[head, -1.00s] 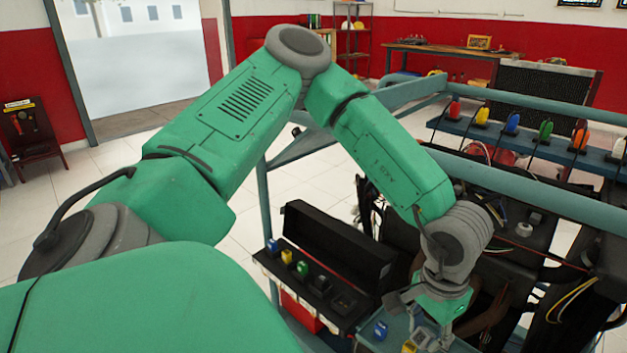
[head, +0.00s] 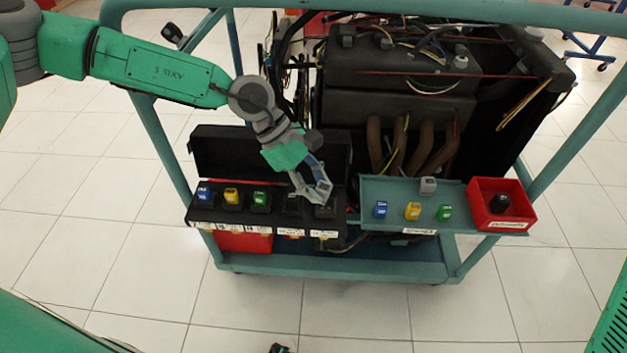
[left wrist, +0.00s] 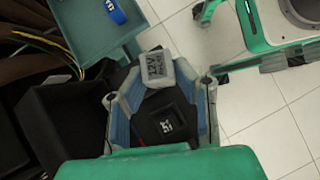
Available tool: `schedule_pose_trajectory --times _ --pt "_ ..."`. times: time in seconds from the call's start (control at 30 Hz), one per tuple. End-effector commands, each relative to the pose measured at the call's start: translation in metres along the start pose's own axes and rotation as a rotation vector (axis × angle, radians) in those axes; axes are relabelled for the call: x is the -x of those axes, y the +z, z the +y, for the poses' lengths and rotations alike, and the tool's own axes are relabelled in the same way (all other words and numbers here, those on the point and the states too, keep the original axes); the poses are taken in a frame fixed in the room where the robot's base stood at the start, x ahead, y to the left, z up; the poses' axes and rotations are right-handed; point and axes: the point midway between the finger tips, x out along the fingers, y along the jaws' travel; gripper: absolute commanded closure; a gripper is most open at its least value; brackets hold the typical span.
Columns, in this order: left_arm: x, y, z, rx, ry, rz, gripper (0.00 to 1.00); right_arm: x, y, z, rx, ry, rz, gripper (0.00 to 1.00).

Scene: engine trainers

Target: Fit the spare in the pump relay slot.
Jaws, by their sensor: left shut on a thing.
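My left gripper (head: 322,194) is over the right end of the black relay box (head: 270,222) on the engine trainer. In the left wrist view its fingers (left wrist: 158,80) are shut on a grey relay (left wrist: 157,67) with dark "12V" lettering. A dark socket with a white mark (left wrist: 166,124) shows between the fingers. The relay appears above the box; exact alignment and contact cannot be told. Blue (head: 204,194), yellow (head: 232,197) and green (head: 260,199) relays sit in the box's left slots. The slot labels are too small to read. My right gripper is out of view.
A teal tray (head: 385,222) right of the box holds blue, yellow and green relays and another grey piece (head: 427,185). A red bin (head: 480,217) with a black part stands at its right. The box's raised black lid (head: 225,150) stands behind the slots.

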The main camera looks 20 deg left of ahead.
Motion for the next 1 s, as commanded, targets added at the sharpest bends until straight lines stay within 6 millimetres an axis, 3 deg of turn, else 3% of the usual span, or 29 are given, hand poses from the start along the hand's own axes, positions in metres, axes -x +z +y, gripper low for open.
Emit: schedule_pose_trajectory --times 0.1,0.3,0.57,1.0 --pt "-0.004 -0.008 0.016 0.148 0.127 -0.087 1.0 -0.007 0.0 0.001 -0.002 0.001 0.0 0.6" --pt "-0.001 -0.018 0.029 0.255 0.228 -0.159 1.0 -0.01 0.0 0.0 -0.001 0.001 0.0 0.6" --pt "-0.009 -0.023 0.03 0.265 0.237 -0.166 1.0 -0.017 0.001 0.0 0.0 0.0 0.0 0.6" --pt "-0.04 -0.045 0.03 0.263 0.236 -0.164 1.0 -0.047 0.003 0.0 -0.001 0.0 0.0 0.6"
